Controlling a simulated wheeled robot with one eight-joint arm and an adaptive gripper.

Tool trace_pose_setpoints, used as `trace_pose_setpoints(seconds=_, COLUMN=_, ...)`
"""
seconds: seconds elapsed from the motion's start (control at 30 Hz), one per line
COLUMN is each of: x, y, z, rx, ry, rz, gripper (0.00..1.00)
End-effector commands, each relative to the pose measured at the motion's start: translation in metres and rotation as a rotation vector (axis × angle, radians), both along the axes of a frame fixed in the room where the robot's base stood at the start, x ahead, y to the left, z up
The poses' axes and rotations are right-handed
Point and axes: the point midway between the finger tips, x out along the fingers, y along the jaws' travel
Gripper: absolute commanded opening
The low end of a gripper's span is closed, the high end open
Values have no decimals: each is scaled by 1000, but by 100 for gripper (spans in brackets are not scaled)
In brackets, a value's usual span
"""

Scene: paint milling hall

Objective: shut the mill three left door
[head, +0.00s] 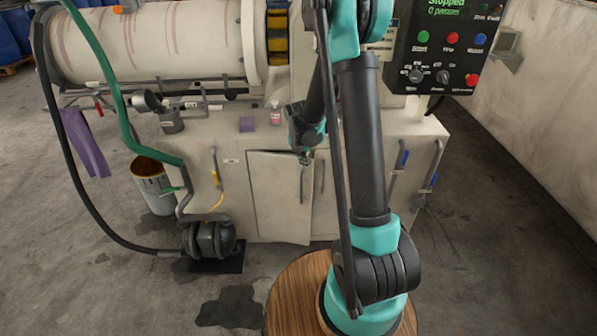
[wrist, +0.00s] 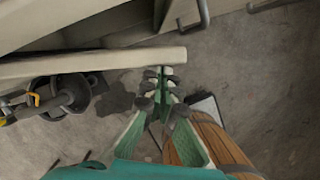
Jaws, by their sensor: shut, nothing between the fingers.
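The mill's left cabinet door (head: 280,198) is a pale beige panel with a vertical handle near its right edge. It stands ajar, and a dark gap shows along its top. In the wrist view the door (wrist: 95,66) is a pale slab seen from above, angled away from the cabinet body. My gripper (wrist: 163,75) is shut and empty, its green fingertips pointing at the door's outer face close to its free end. I cannot tell whether they touch. In the head view my gripper (head: 304,158) is small and dark, in front of the door's upper right corner.
The right door (head: 324,190) is partly hidden by my arm. A motor pump (head: 208,238) with hoses stands on the floor left of the door, beside a bucket (head: 152,183). A control panel (head: 446,48) is at upper right. Floor at right is clear.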

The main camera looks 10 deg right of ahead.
Motion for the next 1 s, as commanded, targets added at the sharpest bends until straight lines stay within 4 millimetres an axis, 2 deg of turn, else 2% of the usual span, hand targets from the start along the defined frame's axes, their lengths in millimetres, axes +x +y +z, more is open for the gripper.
trace_pose_setpoints(seconds=0.1, x=14, y=-6, z=0, rx=0, ry=0, rz=-1, gripper=0)
trace_pose_setpoints(seconds=0.33, x=29, y=-11, z=0, rx=0, ry=0, rz=-1, gripper=0)
trace_pose_setpoints(seconds=1.0, x=32, y=-10, z=0, rx=0, ry=0, rz=0, gripper=0)
